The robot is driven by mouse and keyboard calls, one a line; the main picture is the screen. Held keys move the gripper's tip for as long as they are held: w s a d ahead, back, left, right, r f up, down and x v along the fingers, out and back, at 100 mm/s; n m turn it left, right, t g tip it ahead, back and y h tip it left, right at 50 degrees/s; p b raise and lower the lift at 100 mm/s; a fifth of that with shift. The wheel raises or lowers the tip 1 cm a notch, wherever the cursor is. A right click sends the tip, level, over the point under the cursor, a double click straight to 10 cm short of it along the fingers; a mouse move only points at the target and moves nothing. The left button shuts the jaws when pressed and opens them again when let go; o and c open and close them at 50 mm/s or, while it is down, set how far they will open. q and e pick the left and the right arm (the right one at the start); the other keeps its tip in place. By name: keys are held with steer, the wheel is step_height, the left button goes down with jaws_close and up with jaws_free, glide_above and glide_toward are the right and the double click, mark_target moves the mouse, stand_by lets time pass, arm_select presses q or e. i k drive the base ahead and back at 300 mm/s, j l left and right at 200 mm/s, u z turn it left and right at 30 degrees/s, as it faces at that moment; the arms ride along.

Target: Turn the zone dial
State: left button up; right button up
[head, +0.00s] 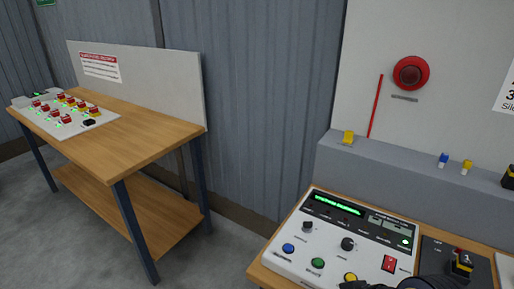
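The white control panel (324,262) lies on a wooden bench at the lower right. It has two black knobs: a left one (307,227) and a right one (347,244). Their labels are too small to read, so I cannot tell which is the zone dial. A green lit display (338,204) sits above them. A dark rounded part (432,284) at the bottom edge, over the panel's near right, looks like my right gripper or wrist. Its fingers are not clear, and nothing shows it touching a knob. My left gripper is not in view.
Blue (288,248), green (317,263) and yellow (350,278) buttons and a red switch (389,264) sit near the knobs. A black-topped control (462,264) stands right of the panel. A grey ledge (400,168) runs behind. Another wooden table (140,130) stands left, across open floor.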

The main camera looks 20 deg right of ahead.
mark_target(347, 244)
steer(key=k+l+z, duration=0.1)
steer(key=z, duration=0.3)
steer(key=l+z, duration=0.2)
steer(key=z, duration=0.15)
steer(key=k+l+z, duration=0.1)
steer(key=z, duration=0.3)
